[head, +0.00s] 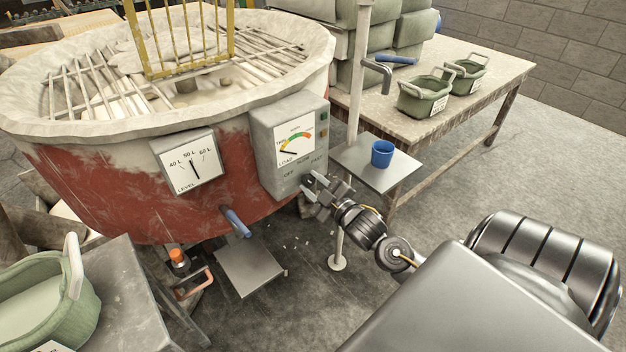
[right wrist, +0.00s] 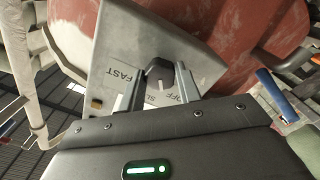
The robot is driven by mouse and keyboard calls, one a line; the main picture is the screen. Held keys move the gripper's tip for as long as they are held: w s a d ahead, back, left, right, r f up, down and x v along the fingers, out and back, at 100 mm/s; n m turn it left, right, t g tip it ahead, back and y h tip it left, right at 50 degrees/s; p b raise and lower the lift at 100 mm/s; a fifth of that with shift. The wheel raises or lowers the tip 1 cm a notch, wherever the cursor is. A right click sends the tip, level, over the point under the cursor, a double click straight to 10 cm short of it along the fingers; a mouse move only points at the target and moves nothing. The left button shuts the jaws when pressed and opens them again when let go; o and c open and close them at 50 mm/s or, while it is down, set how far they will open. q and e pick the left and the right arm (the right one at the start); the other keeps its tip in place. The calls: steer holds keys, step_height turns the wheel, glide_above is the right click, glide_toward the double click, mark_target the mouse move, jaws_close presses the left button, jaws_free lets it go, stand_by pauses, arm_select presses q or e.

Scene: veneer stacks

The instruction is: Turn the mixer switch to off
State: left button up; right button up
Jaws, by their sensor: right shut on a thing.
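The mixer (head: 90,185) is a big red and white tub at the left of the head view. Its grey control box (head: 262,150) has a dial and the labels OFF, SLOW and FAST near its lower edge. My right gripper (head: 309,189) is at the box's lower right. In the right wrist view, the dark switch knob (right wrist: 160,73) sits between my two fingers, which are shut on it. OFF is to its right, FAST to its left and a partly hidden SLOW below. My left gripper is out of view.
A level gauge (head: 188,162) is left of the box. A small shelf (head: 372,172) with a blue cup (head: 382,153) stands just right of my gripper. A table (head: 478,116) with green tubs is behind. Floor at the right is clear.

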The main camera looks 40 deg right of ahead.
steer(key=shift+n, duration=0.4)
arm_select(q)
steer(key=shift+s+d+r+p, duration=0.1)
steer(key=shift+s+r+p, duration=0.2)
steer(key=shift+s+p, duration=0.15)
arm_select(e)
steer(key=shift+n, duration=0.7)
steer(key=o, duration=1)
steer(key=shift+c, duration=0.2)
